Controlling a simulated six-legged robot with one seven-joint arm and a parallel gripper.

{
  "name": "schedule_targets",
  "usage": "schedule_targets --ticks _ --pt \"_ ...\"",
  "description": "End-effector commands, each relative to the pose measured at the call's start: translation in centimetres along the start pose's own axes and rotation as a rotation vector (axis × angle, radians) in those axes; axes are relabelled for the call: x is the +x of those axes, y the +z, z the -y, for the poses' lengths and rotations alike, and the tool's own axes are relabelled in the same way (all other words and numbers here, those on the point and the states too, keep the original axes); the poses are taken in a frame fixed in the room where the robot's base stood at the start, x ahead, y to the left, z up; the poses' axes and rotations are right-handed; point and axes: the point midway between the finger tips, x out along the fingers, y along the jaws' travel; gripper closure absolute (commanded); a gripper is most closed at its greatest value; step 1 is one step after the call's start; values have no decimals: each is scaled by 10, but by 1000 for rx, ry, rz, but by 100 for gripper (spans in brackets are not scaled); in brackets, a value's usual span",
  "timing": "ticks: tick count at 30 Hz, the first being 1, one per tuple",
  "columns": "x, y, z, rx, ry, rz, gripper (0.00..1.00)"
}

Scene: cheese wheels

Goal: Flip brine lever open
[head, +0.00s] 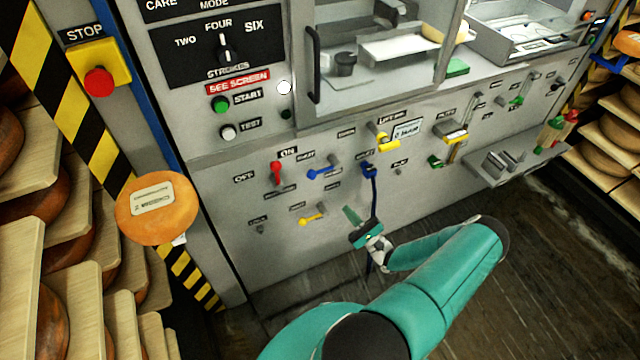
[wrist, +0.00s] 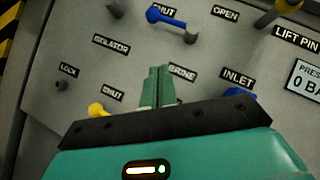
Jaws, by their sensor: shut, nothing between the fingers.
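The blue brine lever (head: 320,173) is on the grey machine panel, its handle pointing left toward the SHUT label and its pivot at the right end. It also shows at the top of the wrist view (wrist: 170,20), with the BRINE label below it and the OPEN label to its upper right. My gripper (head: 348,212) is shut and empty, in front of the panel, below and to the right of the lever. In the wrist view its green fingers (wrist: 161,76) are together, partly covering the BRINE label, and apart from the lever.
A red lever (head: 276,172) is left of the brine lever and a yellow lever (head: 312,219) is below it. A blue inlet fitting (head: 368,167) with a hanging hose is to the right. Cheese shelves stand at both sides. An orange round piece (head: 157,225) is at left.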

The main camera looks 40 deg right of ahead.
Motion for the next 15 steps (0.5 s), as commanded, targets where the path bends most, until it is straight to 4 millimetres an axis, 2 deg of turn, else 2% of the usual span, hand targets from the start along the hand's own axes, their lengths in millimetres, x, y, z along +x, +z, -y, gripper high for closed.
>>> schedule_targets --ticks 4,8,15 --pt "5 0 0 1 2 2 100" --pt "21 0 -1 1 4 4 100" --pt "68 0 -3 2 6 5 100"
